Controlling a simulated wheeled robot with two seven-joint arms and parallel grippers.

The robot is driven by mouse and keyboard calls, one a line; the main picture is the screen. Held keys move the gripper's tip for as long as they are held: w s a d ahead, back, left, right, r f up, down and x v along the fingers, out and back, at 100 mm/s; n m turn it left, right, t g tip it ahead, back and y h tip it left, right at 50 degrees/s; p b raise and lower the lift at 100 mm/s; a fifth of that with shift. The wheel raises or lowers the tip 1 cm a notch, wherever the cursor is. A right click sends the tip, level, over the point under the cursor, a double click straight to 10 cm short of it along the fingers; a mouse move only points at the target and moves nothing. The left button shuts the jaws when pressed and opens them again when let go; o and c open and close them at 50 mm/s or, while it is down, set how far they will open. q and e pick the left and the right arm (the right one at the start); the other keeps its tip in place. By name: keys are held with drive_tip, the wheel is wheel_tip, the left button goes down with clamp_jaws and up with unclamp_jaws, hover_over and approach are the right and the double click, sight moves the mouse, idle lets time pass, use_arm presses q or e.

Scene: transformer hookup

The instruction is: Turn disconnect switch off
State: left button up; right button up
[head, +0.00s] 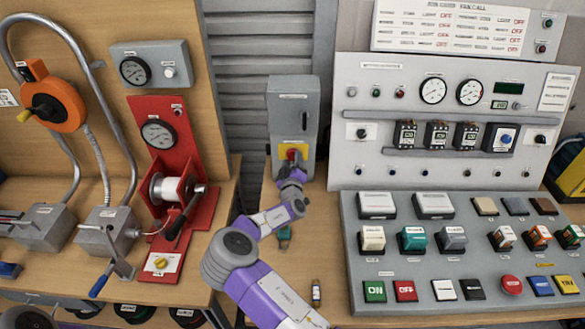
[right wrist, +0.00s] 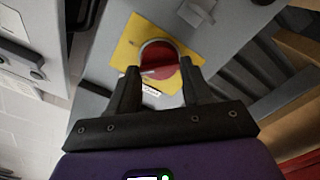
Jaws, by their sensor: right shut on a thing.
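The disconnect switch is a grey upright box (head: 293,100) behind the bench, with a yellow plate and a red rotary knob (head: 292,154) low on its front. In the right wrist view the red knob (right wrist: 158,60) sits on the yellow plate (right wrist: 128,54), with a small white label below it. My right gripper (right wrist: 160,82) is at the knob, its two dark fingers on either side of it and shut on it. In the head view my right arm hides part of the knob and the gripper (head: 291,172). My left gripper is not in view.
A grey control panel (head: 450,125) with gauges and a sloped button console (head: 360,285) stand to the right. A red winch stand (head: 160,125) and an orange reel (head: 52,105) are at left. A small green-handled item (head: 284,240) and a small cylinder (head: 316,292) lie on the bench.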

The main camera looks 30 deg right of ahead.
drive_tip(key=n+b, duration=0.1)
drive_tip(key=n, duration=0.1)
drive_tip(key=n+b, duration=0.2)
drive_tip(key=shift+f+n, duration=0.2)
drive_tip(key=shift+n, duration=0.1)
drive_tip(key=shift+r+n+b, duration=0.1)
drive_tip(key=shift+n+b, duration=1)
drive_tip(key=shift+n, duration=1.2)
drive_tip(key=o, duration=1)
drive_tip(key=shift+o, duration=0.2)
drive_tip(key=shift+s+a, duration=0.1)
drive_tip(key=v, duration=0.7)
drive_tip(key=shift+p, duration=0.45)
drive_tip(key=shift+s+a, duration=0.1)
